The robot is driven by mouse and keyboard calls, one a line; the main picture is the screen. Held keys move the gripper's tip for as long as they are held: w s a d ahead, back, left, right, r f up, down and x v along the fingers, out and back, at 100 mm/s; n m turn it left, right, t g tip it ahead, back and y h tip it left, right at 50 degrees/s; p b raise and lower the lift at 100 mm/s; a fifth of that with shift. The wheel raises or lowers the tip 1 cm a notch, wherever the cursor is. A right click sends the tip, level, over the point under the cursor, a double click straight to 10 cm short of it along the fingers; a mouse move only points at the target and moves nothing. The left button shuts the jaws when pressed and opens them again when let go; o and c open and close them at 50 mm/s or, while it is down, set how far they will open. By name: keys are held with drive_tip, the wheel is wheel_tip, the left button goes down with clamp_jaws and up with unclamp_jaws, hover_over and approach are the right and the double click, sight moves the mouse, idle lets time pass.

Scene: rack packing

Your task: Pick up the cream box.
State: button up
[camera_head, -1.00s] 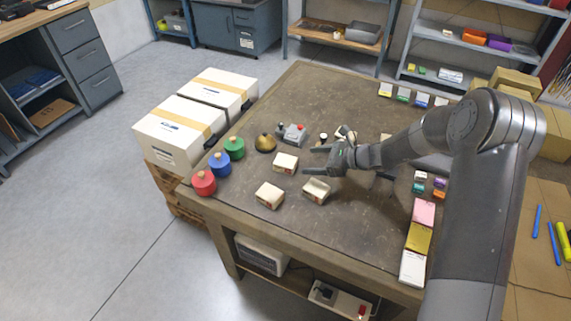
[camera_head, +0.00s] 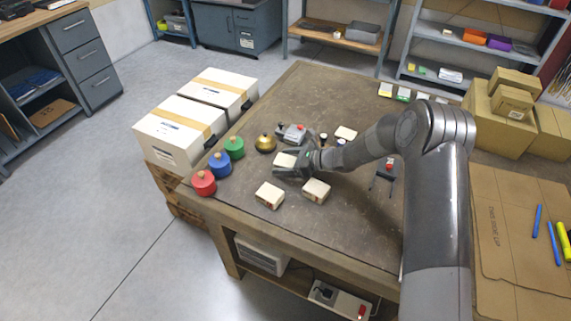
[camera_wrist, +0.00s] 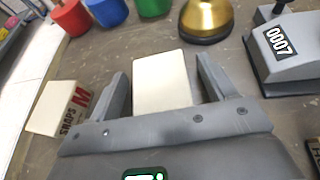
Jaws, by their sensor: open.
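A cream box (camera_head: 284,160) lies on the table, between the open fingers of my gripper (camera_head: 286,163). In the wrist view the cream box (camera_wrist: 162,82) shows as a plain pale top, with a finger on each side and a narrow gap to each. My gripper (camera_wrist: 161,72) is low over the table and open. The near end of the box is hidden behind the gripper body. Similar cream boxes lie nearby, one at the front left (camera_head: 270,195) and one at the front (camera_head: 316,190). The left one shows red and dark lettering in the wrist view (camera_wrist: 57,108).
Red (camera_head: 204,183), blue (camera_head: 220,164) and green (camera_head: 234,148) containers stand along the left table edge. A gold domed object (camera_head: 265,143) and a grey device (camera_head: 292,134), numbered in the wrist view, sit just beyond the box. The front right of the table is clear.

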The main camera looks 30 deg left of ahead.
drive_tip(key=shift+c, duration=0.5)
drive_tip(key=c, duration=1)
